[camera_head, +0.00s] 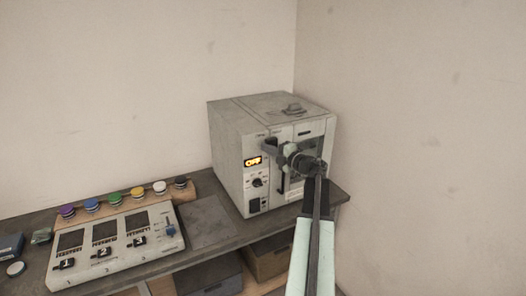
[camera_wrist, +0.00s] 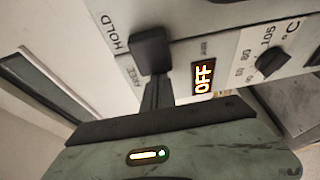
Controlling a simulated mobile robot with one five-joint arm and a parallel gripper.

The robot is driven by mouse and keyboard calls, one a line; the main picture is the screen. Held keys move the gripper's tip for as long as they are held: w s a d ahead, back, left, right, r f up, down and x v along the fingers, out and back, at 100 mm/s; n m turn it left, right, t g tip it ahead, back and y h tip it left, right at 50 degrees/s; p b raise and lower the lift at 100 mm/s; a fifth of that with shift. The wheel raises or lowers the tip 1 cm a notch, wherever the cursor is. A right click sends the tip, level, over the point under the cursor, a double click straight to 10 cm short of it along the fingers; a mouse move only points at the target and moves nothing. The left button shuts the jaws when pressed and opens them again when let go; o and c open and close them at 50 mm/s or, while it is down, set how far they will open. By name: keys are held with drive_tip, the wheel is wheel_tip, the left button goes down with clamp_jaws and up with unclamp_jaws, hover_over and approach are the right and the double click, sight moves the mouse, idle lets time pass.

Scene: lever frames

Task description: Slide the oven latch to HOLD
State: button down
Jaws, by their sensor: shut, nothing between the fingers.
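The oven (camera_head: 232,160) is a grey box on the bench in the corner. In the wrist view its front carries a white label (camera_wrist: 108,22) with HOLD at the upper end and FREE at the lower end. My gripper (camera_head: 270,145) is at the upper front of the oven.
The oven's lit display (camera_wrist: 203,78) reads OFF, with a dial (camera_wrist: 272,62) beside it. A panel (camera_head: 118,243) with screens and switches stands left on the bench, below a row of coloured knobs. A bare grey mat (camera_head: 207,222) lies between panel and oven. Walls close the corner.

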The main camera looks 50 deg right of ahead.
drive_tip(key=shift+s+d, duration=0.15)
drive_tip(key=shift+d, duration=0.3)
drive_tip(key=shift+a, duration=0.15)
drive_tip(key=a, duration=0.1)
drive_tip(key=w+a, duration=0.1)
drive_tip(key=a, duration=0.3)
drive_tip(key=shift+w, duration=0.3)
drive_tip(key=s, duration=1)
drive_tip(key=shift+d, duration=0.45)
drive_tip(key=shift+a, duration=0.1)
